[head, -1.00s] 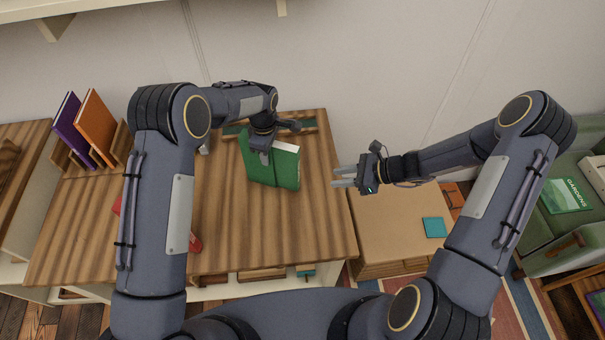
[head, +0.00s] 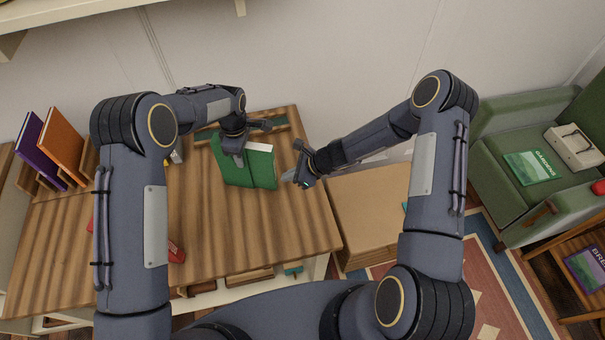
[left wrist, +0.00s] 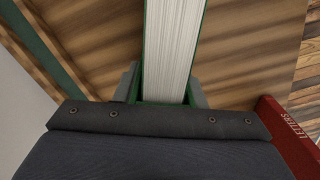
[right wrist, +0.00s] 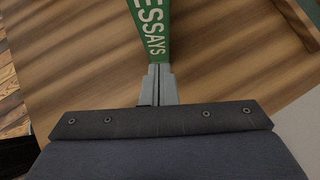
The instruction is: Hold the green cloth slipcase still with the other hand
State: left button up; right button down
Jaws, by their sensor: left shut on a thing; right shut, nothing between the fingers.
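The green cloth slipcase (head: 252,172), with pale page edges at its top right, stands on the striped plank desk. My left gripper (head: 238,158) is shut on it from the left. In the left wrist view a white page block (left wrist: 172,50) lies between green walls, with a finger on each outer side. My right gripper (head: 290,178) is shut and empty at the slipcase's right side. In the right wrist view its closed fingertips (right wrist: 160,68) meet the lower end of the green spine (right wrist: 150,28) lettered ESSAYS; I cannot tell whether they touch.
A purple book (head: 30,140) and an orange book (head: 60,143) stand in a rack at left. A lower wooden top (head: 375,205) is at right.

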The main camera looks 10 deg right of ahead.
aim_at(275, 171)
jog(key=shift+w+a, duration=0.25)
jog(key=shift+a, duration=0.35)
jog(key=a, duration=0.1)
jog(key=w+a, duration=0.1)
jog(key=a, duration=0.2)
jog(key=shift+w, duration=0.35)
jog(key=shift+d, duration=0.1)
jog(key=shift+r, duration=0.1)
